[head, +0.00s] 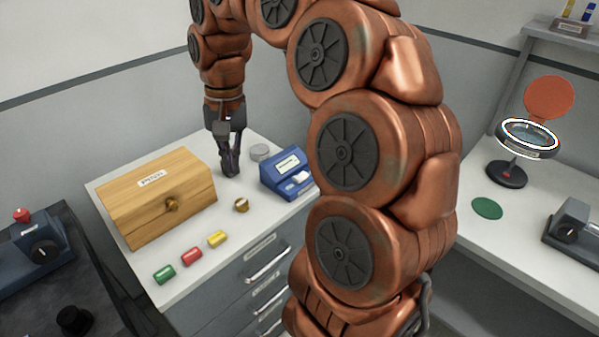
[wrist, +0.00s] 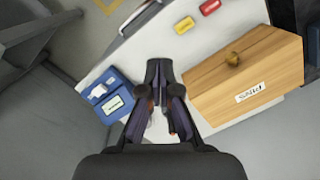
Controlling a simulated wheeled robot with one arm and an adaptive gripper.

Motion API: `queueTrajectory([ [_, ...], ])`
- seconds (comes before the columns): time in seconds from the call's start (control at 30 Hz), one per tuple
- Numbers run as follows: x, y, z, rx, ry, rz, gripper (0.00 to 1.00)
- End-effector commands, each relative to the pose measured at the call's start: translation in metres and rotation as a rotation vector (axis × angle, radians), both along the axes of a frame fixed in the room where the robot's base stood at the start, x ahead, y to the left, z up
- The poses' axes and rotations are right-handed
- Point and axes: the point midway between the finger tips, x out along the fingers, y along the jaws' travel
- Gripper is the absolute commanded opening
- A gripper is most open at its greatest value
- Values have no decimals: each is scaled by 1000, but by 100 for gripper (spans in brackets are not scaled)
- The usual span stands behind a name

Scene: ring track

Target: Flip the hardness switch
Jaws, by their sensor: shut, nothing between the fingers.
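A blue device (head: 272,180) with a pale label and a white switch (head: 300,177) stands on the white-topped cabinet. I take it for the hardness unit, but its label is too small to read. In the wrist view the blue device (wrist: 122,88) lies left of my gripper, its white switch (wrist: 98,91) on the far left part. My gripper (head: 230,172) points down, shut and empty, between the wooden box and the blue device, apart from both. Its fingers (wrist: 160,68) meet in the wrist view. I cannot tell which way the switch is set.
The wooden box (head: 150,205) with a round knob stands left of my gripper. A magnifier (head: 527,138) stands on the right bench.

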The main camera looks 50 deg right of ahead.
Motion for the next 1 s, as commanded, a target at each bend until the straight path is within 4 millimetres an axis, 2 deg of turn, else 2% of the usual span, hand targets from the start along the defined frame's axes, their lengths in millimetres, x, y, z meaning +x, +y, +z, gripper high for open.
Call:
queueTrajectory([
  [0.1,23,-41,0,11,-2,-155,0],
  [0.3,42,-114,-6,23,16,-436,0],
  [0.5,40,-186,-18,30,46,-718,0],
  [0.6,34,-211,-25,33,62,-828,0],
  [0.8,25,-238,-30,31,76,-947,0],
  [1.0,23,-241,-31,31,80,-963,0],
])
